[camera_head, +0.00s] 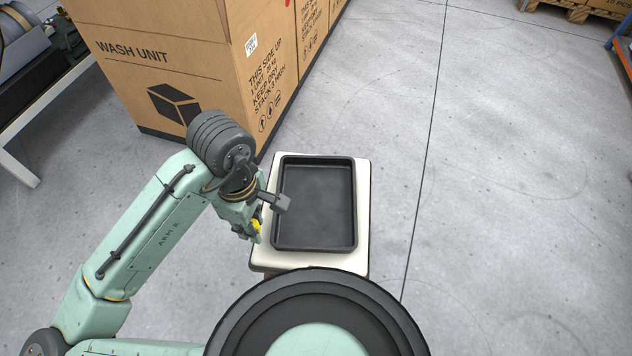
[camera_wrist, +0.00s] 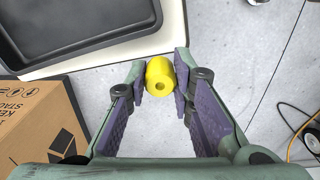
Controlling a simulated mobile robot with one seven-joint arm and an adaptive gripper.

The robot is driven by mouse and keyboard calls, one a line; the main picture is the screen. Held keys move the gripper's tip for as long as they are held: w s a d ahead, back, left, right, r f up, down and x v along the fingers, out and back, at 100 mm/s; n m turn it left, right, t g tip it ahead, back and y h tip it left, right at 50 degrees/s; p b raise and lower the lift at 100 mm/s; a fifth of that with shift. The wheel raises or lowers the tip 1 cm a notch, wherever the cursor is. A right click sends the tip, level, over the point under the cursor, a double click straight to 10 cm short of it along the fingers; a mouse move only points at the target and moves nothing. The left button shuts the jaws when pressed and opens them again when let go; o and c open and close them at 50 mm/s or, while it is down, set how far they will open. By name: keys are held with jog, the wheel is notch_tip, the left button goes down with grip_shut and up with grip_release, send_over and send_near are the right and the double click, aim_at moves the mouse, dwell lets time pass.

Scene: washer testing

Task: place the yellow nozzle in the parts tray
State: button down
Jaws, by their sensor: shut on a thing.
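The yellow nozzle (camera_wrist: 160,77) is a short cylinder with a small hole in its end. My gripper (camera_wrist: 160,84) is shut on it, with the nozzle between the purple-lined fingertips in the wrist view. The parts tray (camera_head: 315,242) is black, rectangular and looks empty. It lies on a white-topped stand. My gripper is just left of the tray, by the stand's left edge. The tray (camera_wrist: 60,48) also fills the upper left of the wrist view.
The white stand top (camera_head: 363,210) borders the tray. A large cardboard box (camera_head: 160,70) marked "WASH UNIT" stands behind and left of the stand, close to my arm. Open grey floor lies to the right. A cable (camera_wrist: 295,130) shows at the right of the wrist view.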

jog(key=w+d, duration=0.3)
jog(key=d, duration=0.1)
jog(key=w+d+f+p, duration=0.1)
jog(key=w+d, duration=0.6)
jog(key=shift+d+f, duration=0.15)
jog(key=shift+d, duration=0.15)
jog(key=shift+w+d+f, duration=0.1)
jog(key=shift+w+f, duration=0.05)
jog(key=shift+f, duration=0.75)
jog(key=shift+w+d+f, duration=0.1)
jog(key=shift+f, duration=0.8)
jog(key=shift+f, duration=0.15)
jog(key=c, duration=1.4)
grip_release()
notch_tip(320, 180, up, 12)
jog(key=p, duration=0.1)
jog(key=shift+p, duration=0.35)
